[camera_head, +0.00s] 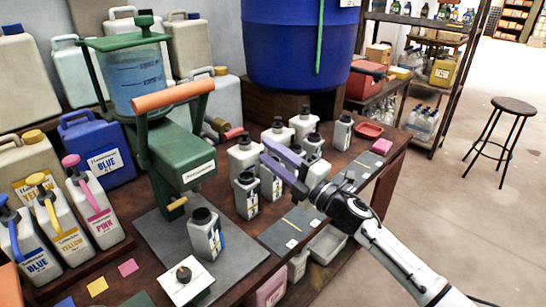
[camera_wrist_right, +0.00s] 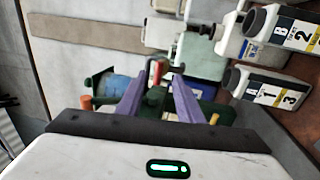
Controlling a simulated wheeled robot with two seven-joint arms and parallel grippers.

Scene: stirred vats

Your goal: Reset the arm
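My right arm reaches in from the lower right of the head view. Its gripper (camera_head: 264,150) has two purple fingers held apart, with nothing between them, above or in front of a group of grey bottles (camera_head: 244,156). The right wrist view also shows the parted fingers of this gripper (camera_wrist_right: 158,82), with the green machine beyond them. I cannot tell whether a finger touches a bottle. My left gripper is not in view.
The green dispensing machine (camera_head: 183,155) with an orange handle stands left of the gripper. A single grey bottle (camera_head: 206,236) stands on its base plate. Labelled jugs (camera_head: 95,205) line the left. A blue vat (camera_head: 300,45) stands behind. Floor at right is open around a stool (camera_head: 514,106).

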